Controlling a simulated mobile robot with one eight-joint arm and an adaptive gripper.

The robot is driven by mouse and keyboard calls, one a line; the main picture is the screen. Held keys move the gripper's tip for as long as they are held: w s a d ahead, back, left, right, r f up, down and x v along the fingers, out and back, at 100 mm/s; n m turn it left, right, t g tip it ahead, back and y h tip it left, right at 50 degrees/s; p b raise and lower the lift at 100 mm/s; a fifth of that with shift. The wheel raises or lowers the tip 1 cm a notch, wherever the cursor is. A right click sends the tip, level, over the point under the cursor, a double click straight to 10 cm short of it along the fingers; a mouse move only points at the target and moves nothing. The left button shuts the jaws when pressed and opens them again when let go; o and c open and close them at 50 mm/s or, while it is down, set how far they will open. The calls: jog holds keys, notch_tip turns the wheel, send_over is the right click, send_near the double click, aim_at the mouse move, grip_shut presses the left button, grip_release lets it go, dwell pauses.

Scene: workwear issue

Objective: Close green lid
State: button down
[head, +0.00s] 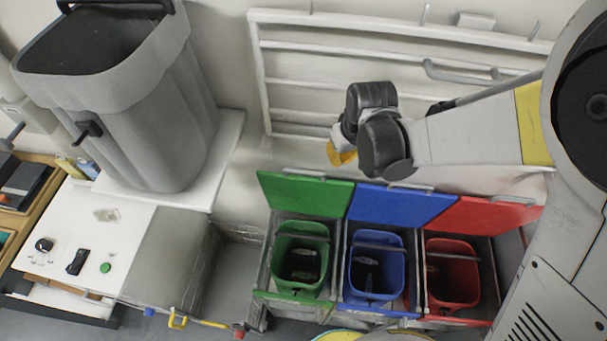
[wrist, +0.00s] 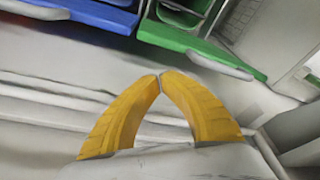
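The green lid (head: 305,194) stands open, tilted up behind the green bin (head: 301,255). The bin's inside is exposed. In the wrist view the green lid (wrist: 172,33) shows edge-on beyond my fingertips, with a pale handle strip (wrist: 220,66) along its edge. My gripper (head: 342,155) is above and behind the lids, near the border between the green and blue ones. In the wrist view its yellow fingers (wrist: 160,75) meet at the tips with nothing visible between them. It appears apart from the lid.
The blue lid (head: 398,207) and red lid (head: 487,216) also stand open to the right. A white wall rack (head: 290,88) is behind my gripper. A large grey bin (head: 155,120) and a white counter (head: 75,235) stand at left.

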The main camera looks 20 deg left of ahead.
jog(key=shift+f, duration=0.1)
notch_tip(320, 180, down, 5)
jog(key=b, duration=0.5)
jog(key=shift+f, duration=0.15)
dwell(0.3)
jog(key=shift+s+d+b, duration=0.7)
jog(key=shift+s, duration=2.4)
notch_tip(320, 180, up, 10)
jog(key=p, duration=0.7)
jog(key=shift+f, duration=0.25)
jog(key=shift+w, duration=0.1)
